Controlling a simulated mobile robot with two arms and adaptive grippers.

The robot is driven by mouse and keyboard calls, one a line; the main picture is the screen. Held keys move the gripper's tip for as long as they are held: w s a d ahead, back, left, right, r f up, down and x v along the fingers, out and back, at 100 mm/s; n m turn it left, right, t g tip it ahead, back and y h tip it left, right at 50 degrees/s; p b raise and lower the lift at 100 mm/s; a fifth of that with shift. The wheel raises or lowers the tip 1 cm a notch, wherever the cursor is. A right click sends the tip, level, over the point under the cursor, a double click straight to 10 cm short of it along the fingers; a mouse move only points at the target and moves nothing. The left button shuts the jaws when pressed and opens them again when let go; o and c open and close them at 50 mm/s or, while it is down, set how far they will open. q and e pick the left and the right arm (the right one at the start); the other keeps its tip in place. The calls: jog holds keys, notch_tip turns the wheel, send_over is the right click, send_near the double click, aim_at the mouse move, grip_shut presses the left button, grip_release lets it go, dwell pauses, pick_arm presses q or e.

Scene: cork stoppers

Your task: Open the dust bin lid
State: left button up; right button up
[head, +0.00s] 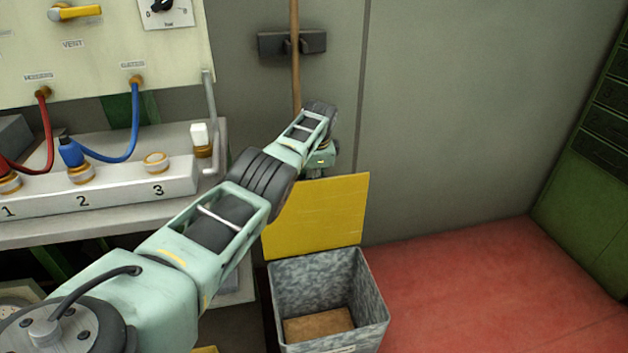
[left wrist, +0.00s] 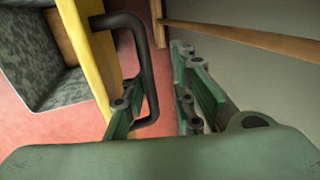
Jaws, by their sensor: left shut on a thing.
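The yellow dust bin lid (head: 317,217) stands up almost upright at the back of the bin, open. The grey speckled bin (head: 329,290) stands on the floor with its mouth uncovered and a brown bottom visible inside. My left gripper (head: 320,168) is at the lid's upper edge. In the left wrist view the lid (left wrist: 92,50) is seen edge-on, with a dark handle (left wrist: 153,75) on its face. My left gripper (left wrist: 157,82) is shut on this handle, one finger on each side of the bar. The right gripper is not in view.
A bench with numbered sockets (head: 120,187) and red and blue cables stands left of the bin. A wooden pole (head: 295,60) hangs in a wall holder behind my arm. The red floor (head: 480,290) to the right is clear, up to a green cabinet (head: 590,190).

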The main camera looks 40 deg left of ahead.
pick_arm(q)
jog(key=shift+a+r, duration=0.1)
jog(key=shift+r, duration=0.05)
notch_tip(320, 180, up, 10)
dwell(0.6)
jog(key=shift+d+f, duration=0.2)
dwell(0.3)
